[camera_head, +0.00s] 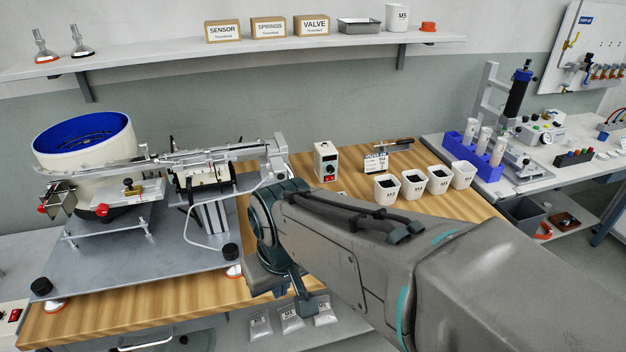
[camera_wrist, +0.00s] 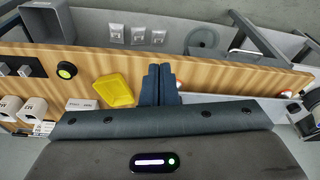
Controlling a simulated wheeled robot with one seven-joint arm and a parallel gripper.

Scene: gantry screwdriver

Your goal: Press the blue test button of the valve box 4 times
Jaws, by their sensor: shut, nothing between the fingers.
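My gripper (camera_wrist: 159,69) is shut and empty in the wrist view, its two dark blue fingers side by side over the wooden bench edge. In the head view my arm hides part of the bench and most of the gripper. I cannot pick out a valve box with a blue test button for certain. A dark block with small coloured buttons (camera_head: 573,157) sits on the right bench, apart from my gripper. A light box with gauges (camera_head: 543,131) stands behind it. Their details are too small to read.
A feeder with a blue-lined bowl (camera_head: 84,138) stands at left. White bins (camera_head: 413,184) and a white control box (camera_head: 326,161) stand on the wooden bench.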

